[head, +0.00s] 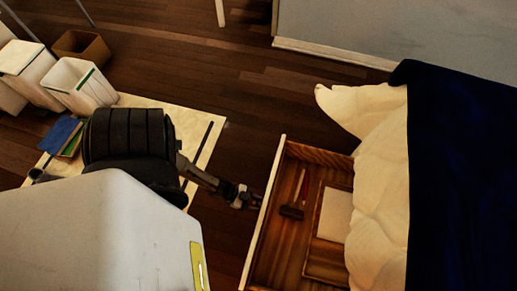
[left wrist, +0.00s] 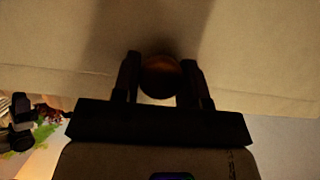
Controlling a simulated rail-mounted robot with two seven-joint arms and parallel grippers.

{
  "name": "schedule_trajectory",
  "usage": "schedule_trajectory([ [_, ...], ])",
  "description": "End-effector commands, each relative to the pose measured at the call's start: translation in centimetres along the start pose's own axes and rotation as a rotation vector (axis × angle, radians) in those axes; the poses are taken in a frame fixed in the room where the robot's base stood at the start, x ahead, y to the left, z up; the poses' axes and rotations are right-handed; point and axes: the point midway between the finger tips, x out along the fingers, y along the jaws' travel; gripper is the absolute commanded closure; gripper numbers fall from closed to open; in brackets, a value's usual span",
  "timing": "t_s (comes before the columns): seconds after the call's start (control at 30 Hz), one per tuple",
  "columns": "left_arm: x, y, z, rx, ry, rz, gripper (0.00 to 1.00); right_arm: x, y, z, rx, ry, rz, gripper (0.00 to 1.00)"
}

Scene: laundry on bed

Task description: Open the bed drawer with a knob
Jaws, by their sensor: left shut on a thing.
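The bed drawer (head: 265,215) is pulled out from under the bed in the head view, and its wooden inside shows. A hammer (head: 296,198) and a pale flat thing in a wooden frame (head: 334,215) lie in it. My left gripper (head: 252,200) is at the outer side of the drawer's front. In the left wrist view the round brown knob (left wrist: 160,76) sits between the two fingers of my left gripper (left wrist: 161,82), which is shut on it. The drawer's pale front (left wrist: 240,50) fills the upper part of that view. My right gripper is not in view.
The bed with cream bedding (head: 378,160) and a dark blue blanket (head: 460,170) is on the right. Wooden floor (head: 240,110) is clear between.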

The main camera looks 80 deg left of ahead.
Motion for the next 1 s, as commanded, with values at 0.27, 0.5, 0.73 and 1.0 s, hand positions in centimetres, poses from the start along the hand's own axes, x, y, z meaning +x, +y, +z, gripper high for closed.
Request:
schedule_trajectory([
  [0.27,-0.21,0.02,0.14,0.003,-0.002,0.006,1.0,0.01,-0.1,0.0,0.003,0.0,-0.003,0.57],
  [0.5,-0.21,0.01,0.17,0.003,-0.003,0.006,0.55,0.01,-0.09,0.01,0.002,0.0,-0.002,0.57],
  [0.73,-0.19,-0.01,0.14,0.003,-0.002,0.005,0.37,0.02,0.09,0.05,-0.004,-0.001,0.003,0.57],
  [1.0,-0.58,-0.01,0.05,0.003,-0.002,0.005,0.37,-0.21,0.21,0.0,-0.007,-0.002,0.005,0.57],
])
